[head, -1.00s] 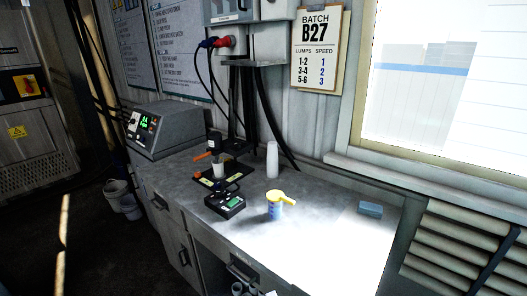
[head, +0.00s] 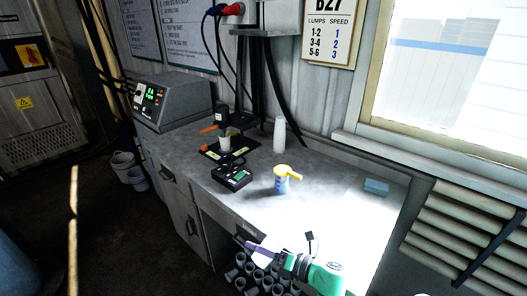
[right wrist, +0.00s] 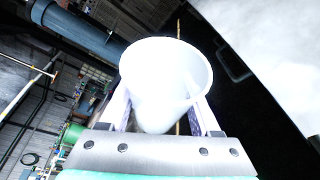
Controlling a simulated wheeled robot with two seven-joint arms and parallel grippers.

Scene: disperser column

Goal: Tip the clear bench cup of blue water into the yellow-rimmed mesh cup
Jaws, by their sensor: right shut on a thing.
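In the right wrist view the gripper (right wrist: 163,105) is shut on a pale cup (right wrist: 165,85), with a finger on each side. The pale cup's rim is toward the camera; I see no blue water in it, and in the head view it is lost in glare. My left gripper is not in view.
A stack of white cups (head: 279,135) stands at the back of the bench. A small black box (head: 231,178) and a mixer (head: 221,118) are to the left. A blue block (head: 376,187) lies right. Several cups (head: 258,279) stand below the front edge.

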